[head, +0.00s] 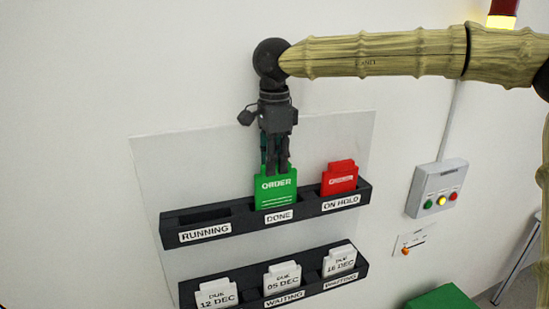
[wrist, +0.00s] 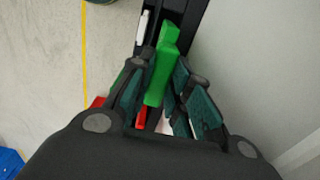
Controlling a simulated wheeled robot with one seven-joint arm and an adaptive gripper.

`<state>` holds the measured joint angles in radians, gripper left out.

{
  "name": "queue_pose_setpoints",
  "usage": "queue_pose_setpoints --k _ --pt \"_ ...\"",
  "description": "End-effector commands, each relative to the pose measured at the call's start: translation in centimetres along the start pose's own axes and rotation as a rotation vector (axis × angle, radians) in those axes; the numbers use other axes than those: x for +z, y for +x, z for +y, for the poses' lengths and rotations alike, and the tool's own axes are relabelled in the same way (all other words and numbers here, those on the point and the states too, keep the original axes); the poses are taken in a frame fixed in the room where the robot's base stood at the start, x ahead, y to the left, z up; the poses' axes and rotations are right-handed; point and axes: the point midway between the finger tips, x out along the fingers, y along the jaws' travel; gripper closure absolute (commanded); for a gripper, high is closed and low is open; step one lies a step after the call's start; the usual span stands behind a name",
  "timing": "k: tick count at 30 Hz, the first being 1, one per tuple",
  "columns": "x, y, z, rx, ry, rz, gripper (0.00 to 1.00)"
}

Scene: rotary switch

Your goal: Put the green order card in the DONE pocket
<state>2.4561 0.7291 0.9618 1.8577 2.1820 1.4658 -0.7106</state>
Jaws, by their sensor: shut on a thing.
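The green order card (head: 276,190), marked ORDER, stands upright at the DONE pocket (head: 279,216) of the upper black rack. Its lower edge meets the pocket's front lip; how deep it sits is hard to tell. My gripper (head: 275,168) points down from above, shut on the card's upper part. In the wrist view the green card (wrist: 162,70) shows between the fingers (wrist: 162,92), with the dark rack beyond it.
The RUNNING pocket (head: 205,232) on the left looks empty. A red card (head: 340,178) stands in the ON HOLD pocket on the right. A lower rack holds white due-date cards (head: 283,277). A grey box (head: 437,188) with coloured buttons is on the wall at right.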

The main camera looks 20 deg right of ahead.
Motion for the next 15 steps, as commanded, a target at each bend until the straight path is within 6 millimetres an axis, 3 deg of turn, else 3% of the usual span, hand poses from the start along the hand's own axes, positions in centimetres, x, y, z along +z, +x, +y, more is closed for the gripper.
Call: queue_pose_setpoints --k 15 --pt "0.0 1.6 0.0 0.001 -0.001 0.001 0.97"
